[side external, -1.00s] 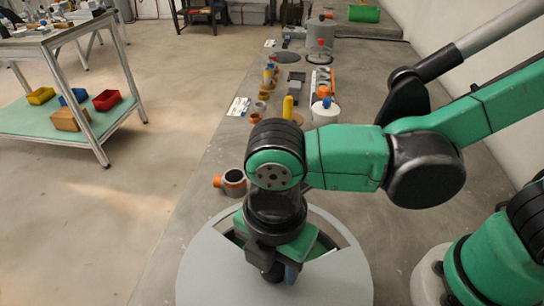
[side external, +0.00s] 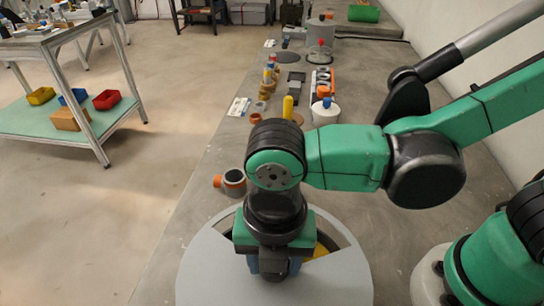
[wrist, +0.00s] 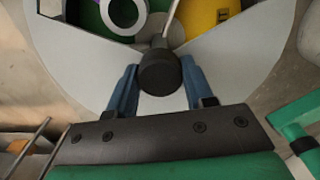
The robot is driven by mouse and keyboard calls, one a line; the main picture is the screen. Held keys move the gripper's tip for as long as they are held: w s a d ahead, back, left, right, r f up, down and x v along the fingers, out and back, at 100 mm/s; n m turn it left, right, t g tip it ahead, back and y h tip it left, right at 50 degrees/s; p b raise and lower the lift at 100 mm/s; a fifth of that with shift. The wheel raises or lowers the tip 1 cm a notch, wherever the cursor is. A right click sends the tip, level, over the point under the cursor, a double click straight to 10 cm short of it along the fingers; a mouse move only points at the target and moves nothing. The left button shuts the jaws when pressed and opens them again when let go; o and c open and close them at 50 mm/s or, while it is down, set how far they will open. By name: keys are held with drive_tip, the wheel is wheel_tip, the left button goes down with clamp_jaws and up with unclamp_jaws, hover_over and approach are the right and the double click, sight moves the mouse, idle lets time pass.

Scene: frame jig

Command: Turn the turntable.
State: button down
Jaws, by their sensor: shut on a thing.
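The turntable sits on the bench under a round grey cover (side external: 215,270) with a cut-out window. Through the window, the wrist view shows a yellow part (wrist: 205,18), a green part (wrist: 82,14) and a pale ring (wrist: 124,14). The yellow part also shows at the window's right in the side view (side external: 321,249). A black knob (wrist: 158,76) stands at the middle of the cover. My gripper (wrist: 160,80) is shut on the knob, with one blue finger on each side. The side view shows my gripper (side external: 273,266) above the disc, mostly hiding the knob.
A grey cup-like part with an orange end (side external: 232,183) lies just behind the disc. Farther back stand a white jar (side external: 325,113), a yellow peg (side external: 288,106) and several small parts. The bench has bare room right of the disc.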

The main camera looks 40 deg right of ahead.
drive_tip(key=shift+n, duration=7.6)
drive_tip(key=shift+c, duration=1.7)
unclamp_jaws()
